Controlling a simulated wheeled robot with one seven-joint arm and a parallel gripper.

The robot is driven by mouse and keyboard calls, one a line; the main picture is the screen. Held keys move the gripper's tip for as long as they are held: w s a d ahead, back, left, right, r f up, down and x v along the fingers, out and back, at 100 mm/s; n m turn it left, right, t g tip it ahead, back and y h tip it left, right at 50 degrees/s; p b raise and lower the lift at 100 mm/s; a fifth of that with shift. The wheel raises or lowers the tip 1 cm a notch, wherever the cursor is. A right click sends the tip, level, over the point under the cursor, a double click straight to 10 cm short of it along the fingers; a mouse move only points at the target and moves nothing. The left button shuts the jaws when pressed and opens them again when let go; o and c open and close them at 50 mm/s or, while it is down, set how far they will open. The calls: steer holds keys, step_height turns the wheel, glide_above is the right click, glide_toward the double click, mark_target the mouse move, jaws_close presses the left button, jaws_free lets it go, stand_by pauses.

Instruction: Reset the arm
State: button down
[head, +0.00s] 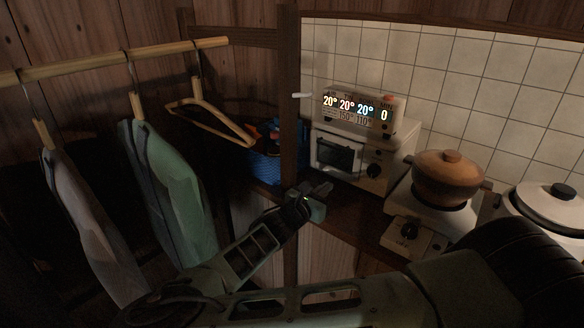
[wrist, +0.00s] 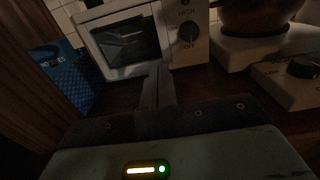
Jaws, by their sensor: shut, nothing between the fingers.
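My gripper (head: 322,190) is at the end of my arm, in front of the white toaster oven and just over the dark counter edge. In the wrist view its fingers (wrist: 158,88) are together and point at the oven, with nothing between them. My arm reaches up from the bottom of the head view, bent at the elbow at lower left.
The toaster oven (head: 345,145) stands behind my gripper. A brown pot (head: 450,180) sits on a burner (head: 408,238) at right, with a white lidded pot (head: 555,205) beyond. A blue basket (head: 272,166) stands behind the wooden post (head: 290,110). Clothes (head: 170,190) hang at left.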

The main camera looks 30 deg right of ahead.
steer(key=s+f+m+g, duration=0.1)
steer(key=s+f+g+y, duration=0.1)
steer(key=s+m, duration=0.1)
steer(key=s, duration=0.1)
steer(key=shift+d+f+m+g, duration=0.2)
steer(key=shift+f+m+g, duration=0.1)
steer(key=shift+f+g, duration=0.1)
steer(key=s+f+m+g+y, duration=0.1)
steer(key=s+a+f+m+g+y, duration=0.1)
steer(key=s, duration=0.1)
steer(key=s+a+f+m+g, duration=0.1)
steer(key=s, duration=0.1)
steer(key=shift+s+a+f+y, duration=0.1)
steer(key=shift+s+f+y, duration=0.05)
steer(key=shift+f+y, duration=0.2)
steer(key=s+a+r+m+g+y, duration=0.1)
steer(key=s+a+m+g+y, duration=0.2)
steer(key=a, duration=0.4)
steer(key=s+a+m+y, duration=0.2)
steer(key=s+a+y, duration=0.2)
steer(key=s+a, duration=0.25)
steer(key=s+a+r+m+t+y, duration=0.1)
steer(key=s+a+r, duration=0.4)
steer(key=r, duration=0.5)
steer(key=s+a+r+m+t+y, duration=0.1)
steer(key=s+a+r+m+y, duration=0.1)
steer(key=s+a+r+y, duration=0.3)
steer(key=shift+a+r+m+t+y, duration=0.4)
steer(key=shift+a+r, duration=1.1)
steer(key=shift+r, duration=0.85)
